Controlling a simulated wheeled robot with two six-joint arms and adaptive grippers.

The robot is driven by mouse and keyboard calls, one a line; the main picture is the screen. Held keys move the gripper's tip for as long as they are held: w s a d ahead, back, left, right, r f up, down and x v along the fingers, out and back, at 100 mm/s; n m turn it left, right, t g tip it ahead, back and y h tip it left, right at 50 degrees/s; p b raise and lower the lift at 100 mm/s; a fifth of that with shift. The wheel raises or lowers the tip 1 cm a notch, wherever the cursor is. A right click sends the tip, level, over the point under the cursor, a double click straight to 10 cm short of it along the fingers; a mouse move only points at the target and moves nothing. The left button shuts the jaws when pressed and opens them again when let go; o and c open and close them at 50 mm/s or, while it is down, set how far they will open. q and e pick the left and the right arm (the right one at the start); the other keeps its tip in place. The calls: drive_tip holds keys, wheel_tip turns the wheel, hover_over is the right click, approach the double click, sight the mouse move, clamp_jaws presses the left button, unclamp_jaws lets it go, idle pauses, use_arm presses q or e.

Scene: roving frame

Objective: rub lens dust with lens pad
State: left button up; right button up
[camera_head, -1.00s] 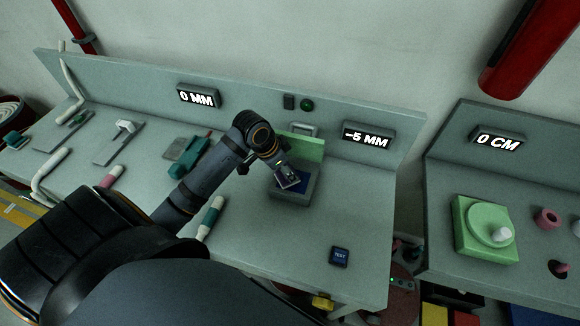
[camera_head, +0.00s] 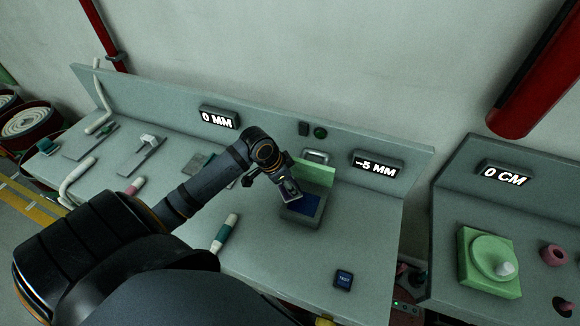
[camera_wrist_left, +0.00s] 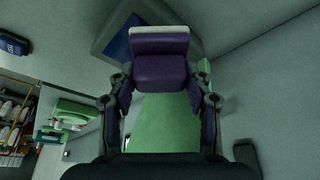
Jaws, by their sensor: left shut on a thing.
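My left gripper (camera_head: 284,187) is shut on a purple pad with a pale edge (camera_wrist_left: 160,68), which I take for the lens pad. The pad is at the left back part of a grey box (camera_head: 298,220) with a dark blue top face (camera_head: 305,204), probably the lens. The blue face also shows behind the pad in the left wrist view (camera_wrist_left: 118,42). A green panel (camera_head: 317,171) stands at the box's back. I cannot tell whether the pad touches the blue face, and no dust can be made out. My right gripper is not in view.
The grey bench (camera_head: 270,262) has a back wall with displays reading 0 MM (camera_head: 219,118) and -5 MM (camera_head: 375,165). A green-and-white cylinder (camera_head: 224,233) lies left of the box, and a dark TEST block (camera_head: 343,280) lies at the front right. Bench around that block is clear.

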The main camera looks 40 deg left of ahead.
use_arm(q)
drive_tip(key=shift+r, duration=1.3)
drive_tip(key=shift+r, duration=1.5)
drive_tip(key=shift+s, duration=0.1)
